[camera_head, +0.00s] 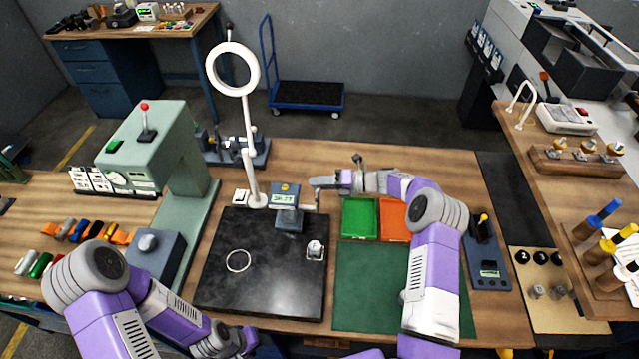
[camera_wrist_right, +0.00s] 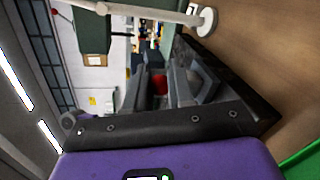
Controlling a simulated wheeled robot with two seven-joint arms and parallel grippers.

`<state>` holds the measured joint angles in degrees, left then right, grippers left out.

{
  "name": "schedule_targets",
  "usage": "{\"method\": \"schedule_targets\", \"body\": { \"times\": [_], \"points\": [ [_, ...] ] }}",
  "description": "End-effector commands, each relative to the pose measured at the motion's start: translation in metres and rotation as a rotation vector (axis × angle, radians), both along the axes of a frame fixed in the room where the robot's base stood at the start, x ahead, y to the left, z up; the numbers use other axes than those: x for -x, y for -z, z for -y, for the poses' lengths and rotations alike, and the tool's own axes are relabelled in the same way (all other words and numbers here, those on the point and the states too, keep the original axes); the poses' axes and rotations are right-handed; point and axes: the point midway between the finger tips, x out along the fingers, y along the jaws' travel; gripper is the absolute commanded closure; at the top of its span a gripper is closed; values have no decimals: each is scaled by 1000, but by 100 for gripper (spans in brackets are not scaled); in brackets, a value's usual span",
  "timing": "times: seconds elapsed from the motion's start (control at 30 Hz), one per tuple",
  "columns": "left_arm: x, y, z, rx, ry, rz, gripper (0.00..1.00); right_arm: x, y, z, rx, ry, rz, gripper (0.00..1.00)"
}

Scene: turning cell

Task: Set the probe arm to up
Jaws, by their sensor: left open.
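A measuring unit with a lit green display (camera_head: 285,195) stands at the back of the black plate (camera_head: 225,290). A thin upright piece (camera_head: 317,200) shows just right of the display; I cannot tell whether it is the probe arm or which way that is set. My right gripper (camera_head: 318,182) reaches left, close beside the unit's upper right. Contact cannot be told. In the right wrist view its dark jaws (camera_wrist_right: 165,85) show with something red between or behind them; their opening is unclear. My left gripper (camera_head: 248,341) is open, low by the table's front edge, away from the unit.
A white ring lamp (camera_head: 209,65) rises behind the plate. A green press-like machine (camera_head: 170,150) stands left. A green tray (camera_head: 360,218) and an orange tray (camera_head: 394,219) lie right of the plate, with a green mat (camera_head: 365,290) in front. A small shiny part (camera_head: 315,248) sits on the plate.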

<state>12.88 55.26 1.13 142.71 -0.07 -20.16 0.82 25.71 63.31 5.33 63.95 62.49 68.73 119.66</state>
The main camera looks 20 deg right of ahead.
Motion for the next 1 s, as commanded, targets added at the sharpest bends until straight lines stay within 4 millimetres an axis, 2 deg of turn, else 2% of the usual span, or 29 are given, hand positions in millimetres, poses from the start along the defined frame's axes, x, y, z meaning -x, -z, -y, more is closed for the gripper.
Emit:
{"method": "schedule_targets", "body": {
  "times": [0.03, 0.13, 0.47, 0.8, 1.0],
  "points": [
    [0, 0, 0, 0, 0, 0, 54, 0, 1, 1, 2, 1, -1, 70],
    [0, 0, 0, 0, 0, 0, 54, 0, 1, 1, 2, 1, -1, 55],
    [0, 1, 0, 0, 0, 0, 54, 1, 0, 3, 1, 0, 1, 54],
    [0, 11, 0, 0, 0, 0, 54, 20, -9, 50, 3, 4, 1, 54],
    [0, 13, 0, 0, 0, 0, 54, 27, -13, 68, 3, 1, 0, 54]
  ]
}}
